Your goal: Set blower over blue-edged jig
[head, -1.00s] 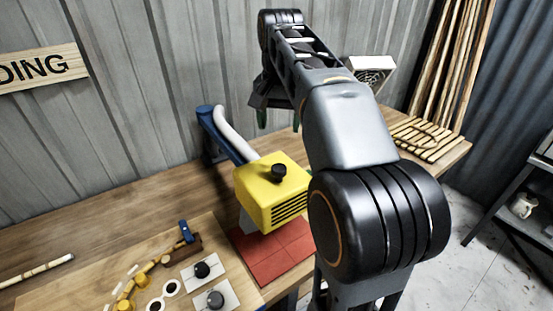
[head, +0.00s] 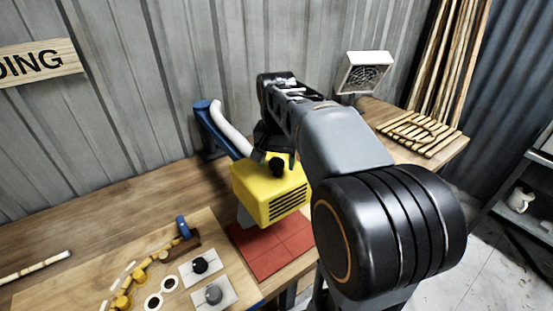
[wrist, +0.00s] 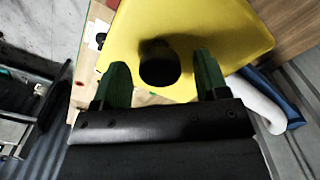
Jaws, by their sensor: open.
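The yellow blower (head: 270,193) has a black knob (head: 277,167) on top and a slotted front. It sits over the red tiled pad (head: 275,249) and joins a white hose (head: 232,128) on a blue arm (head: 218,128). In the wrist view my gripper (wrist: 158,68) is open, with its green fingers on either side of the knob (wrist: 160,64). The blower's yellow top (wrist: 190,25) fills the upper part of that view. I cannot tell whether the fingers touch the knob. The jig board (head: 130,265) lies at the lower left, with a small blue piece (head: 182,226) on it.
A white fan box (head: 364,74) and a slatted rack (head: 422,133) stand at the back right. A cane piece (head: 35,267) lies at the left. The rear left of the bench is clear.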

